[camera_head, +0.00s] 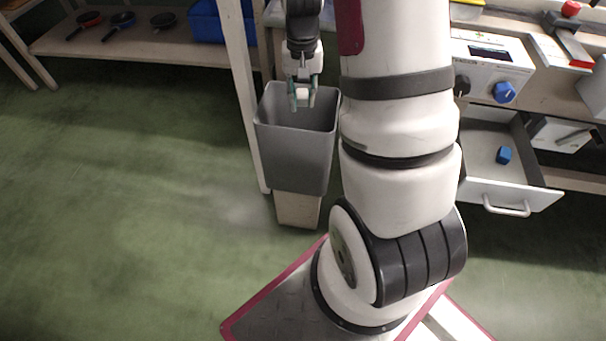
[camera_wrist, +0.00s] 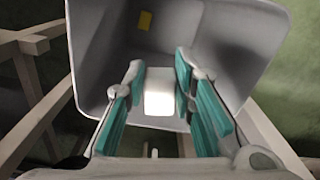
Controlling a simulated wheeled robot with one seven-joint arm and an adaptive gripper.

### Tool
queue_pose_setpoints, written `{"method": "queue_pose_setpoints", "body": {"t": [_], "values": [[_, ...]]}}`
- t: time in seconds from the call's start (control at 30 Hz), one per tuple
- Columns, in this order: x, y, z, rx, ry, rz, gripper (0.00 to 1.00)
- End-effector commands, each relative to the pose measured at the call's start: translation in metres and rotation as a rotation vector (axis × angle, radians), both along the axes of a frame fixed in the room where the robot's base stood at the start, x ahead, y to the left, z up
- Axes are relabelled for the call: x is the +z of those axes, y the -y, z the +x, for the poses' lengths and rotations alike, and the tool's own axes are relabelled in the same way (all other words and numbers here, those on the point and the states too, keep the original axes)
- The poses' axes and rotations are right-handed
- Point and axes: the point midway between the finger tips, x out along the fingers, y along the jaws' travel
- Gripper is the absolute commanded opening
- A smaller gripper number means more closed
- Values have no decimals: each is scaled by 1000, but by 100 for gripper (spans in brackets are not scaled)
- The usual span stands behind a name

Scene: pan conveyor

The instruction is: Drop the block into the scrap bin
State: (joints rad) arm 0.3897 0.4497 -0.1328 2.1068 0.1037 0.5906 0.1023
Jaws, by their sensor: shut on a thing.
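A white block (camera_wrist: 158,97) is between the fingers of my gripper (camera_wrist: 160,92). My gripper is shut on it, with a teal pad on either side. In the head view, my gripper (camera_head: 303,92) points down over the open mouth of the grey scrap bin (camera_head: 292,155), with the white block (camera_head: 302,98) at its fingertips. The wrist view looks down into the bin (camera_wrist: 240,45), with its walls around the block. Part of the bin's floor is hidden by the block and fingers.
A small yellow patch (camera_wrist: 145,20) shows inside the bin. A pale post (camera_head: 240,80) stands just left of the bin. At right, an open drawer (camera_head: 490,175) holds a blue block (camera_head: 504,155). Pans (camera_head: 122,20) and a blue crate (camera_head: 207,25) sit on a shelf at back left.

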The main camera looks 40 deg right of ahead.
Motion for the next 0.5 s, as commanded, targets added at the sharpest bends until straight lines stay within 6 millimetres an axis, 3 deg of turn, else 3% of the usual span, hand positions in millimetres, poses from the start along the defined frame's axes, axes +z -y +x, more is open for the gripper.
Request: {"method": "queue_pose_setpoints", "body": {"t": [0.17,0.2,0.3,0.5], "values": [[0,0,0,0,0,0,13],[0,0,0,0,0,0,26],[0,0,0,0,0,0,47],[0,0,0,0,0,0,47]]}}
